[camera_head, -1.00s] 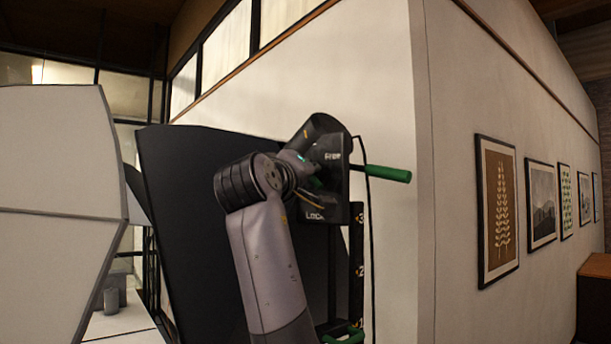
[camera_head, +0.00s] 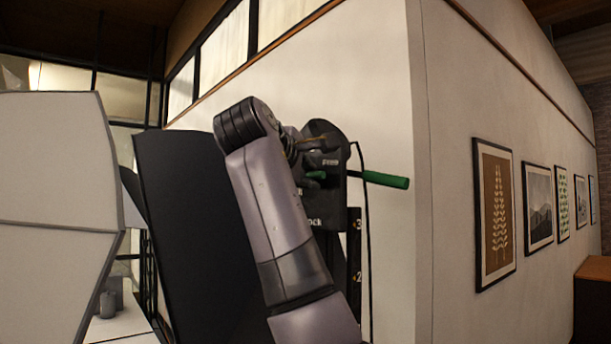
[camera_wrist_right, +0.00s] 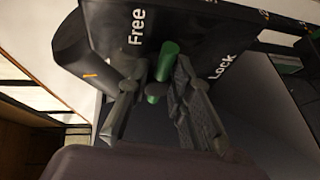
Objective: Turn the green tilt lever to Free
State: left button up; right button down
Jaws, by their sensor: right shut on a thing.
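A black tilt head (camera_head: 335,208) with white Free and Lock lettering stands in the middle of the head view. The green tilt lever (camera_head: 316,174) shows as a small green piece at its left. In the right wrist view the lever (camera_wrist_right: 166,62) sits between the Free and Lock labels. My right gripper (camera_wrist_right: 155,95) has its fingers on both sides of the lever and is shut on it. In the head view, my right gripper (camera_head: 308,158) partly covers the Free label and the lever. My left gripper is not in view.
A green handle (camera_head: 385,179) sticks out right from the head, beside a hanging black cable (camera_head: 366,240). Below is a numbered post (camera_head: 355,255). A dark panel (camera_head: 190,220) and a large white surface (camera_head: 55,190) stand left. A white wall corner rises close behind.

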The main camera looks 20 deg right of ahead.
dwell(0.3)
jog(key=shift+f, duration=0.1)
jog(key=c, duration=1.6)
grip_release()
jog(key=shift+w, duration=0.1)
jog(key=shift+c, duration=0.2)
jog(key=v, duration=1.2)
